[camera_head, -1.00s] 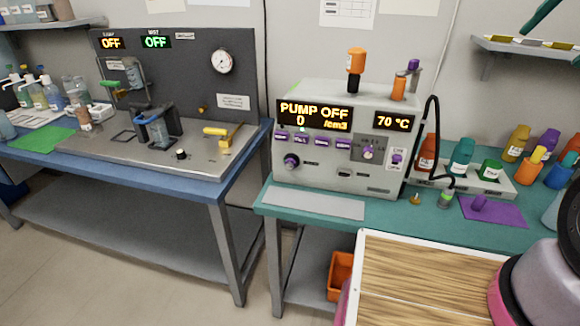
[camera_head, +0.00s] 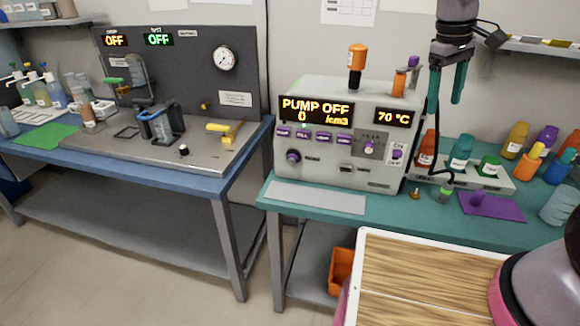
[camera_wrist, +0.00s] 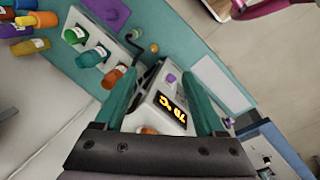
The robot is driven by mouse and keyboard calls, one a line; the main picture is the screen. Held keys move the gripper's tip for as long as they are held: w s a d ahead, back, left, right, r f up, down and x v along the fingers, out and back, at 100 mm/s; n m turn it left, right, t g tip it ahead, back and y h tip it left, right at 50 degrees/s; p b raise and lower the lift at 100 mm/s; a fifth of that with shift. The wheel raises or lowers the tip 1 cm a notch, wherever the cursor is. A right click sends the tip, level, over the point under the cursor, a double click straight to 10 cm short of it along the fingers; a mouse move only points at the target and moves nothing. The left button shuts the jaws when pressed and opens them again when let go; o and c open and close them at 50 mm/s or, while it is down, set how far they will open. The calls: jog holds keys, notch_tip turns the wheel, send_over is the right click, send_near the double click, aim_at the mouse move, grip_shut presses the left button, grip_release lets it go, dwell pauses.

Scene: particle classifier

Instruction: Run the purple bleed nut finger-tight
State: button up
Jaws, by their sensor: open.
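Several purple parts show, and I cannot tell for certain which is the bleed nut. A small purple cap (camera_head: 413,62) tops a post on the grey pump unit (camera_head: 330,92). A purple knob (camera_head: 292,157) is on the unit's front, and a small purple piece (camera_head: 478,200) rests on a purple mat (camera_head: 505,208). My gripper (camera_head: 446,105) is open and empty, its teal fingers pointing down, right of the purple-capped post. In the wrist view the open fingers (camera_wrist: 163,72) frame the unit's temperature display and a purple part (camera_wrist: 171,78).
A white rack (camera_head: 495,187) with bottles stands right of the unit, and a black hose hangs beside it. An orange-topped post (camera_head: 357,58) rises from the unit. A wall shelf (camera_head: 545,48) is near my arm. A grey pad (camera_head: 315,197) lies in front.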

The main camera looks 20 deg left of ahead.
jog(key=a+f+n+t+h, duration=0.2)
jog(key=a+f+n+h, duration=0.2)
jog(key=a+f+n, duration=0.6)
jog(key=n+t+y, duration=0.7)
jog(key=n+t, duration=0.8)
jog(key=n, duration=0.6)
send_near(291, 163)
jog(key=w, duration=0.9)
jog(key=shift+w+a+r, duration=0.15)
jog(key=shift+w+a, duration=0.05)
jog(key=shift+a, duration=0.05)
grip_shut()
